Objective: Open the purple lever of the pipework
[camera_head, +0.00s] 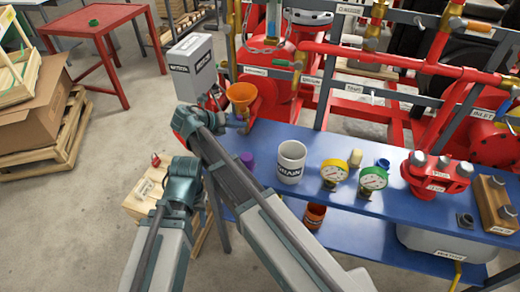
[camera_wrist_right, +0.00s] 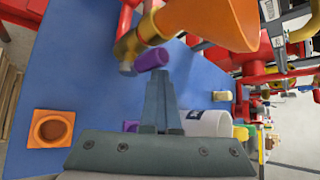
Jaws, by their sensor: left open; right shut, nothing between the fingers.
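The lever's purple handle (camera_wrist_right: 152,60) is in the right wrist view, beside a brass fitting (camera_wrist_right: 128,46) under an orange funnel (camera_wrist_right: 205,20). My right gripper (camera_wrist_right: 157,78) is shut and empty. Its fingertips are just short of the purple handle in the picture; I cannot tell whether they touch. My left arm is at the lower left of the head view, but its gripper cannot be made out.
A blue table (camera_head: 340,205) holds another purple object (camera_head: 247,160), a white mug-like container (camera_head: 291,161), yellow and green gauges (camera_head: 335,173), and a red valve part (camera_head: 436,177). A grey box (camera_head: 190,68) stands behind my right arm. Red pipework fills the back.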

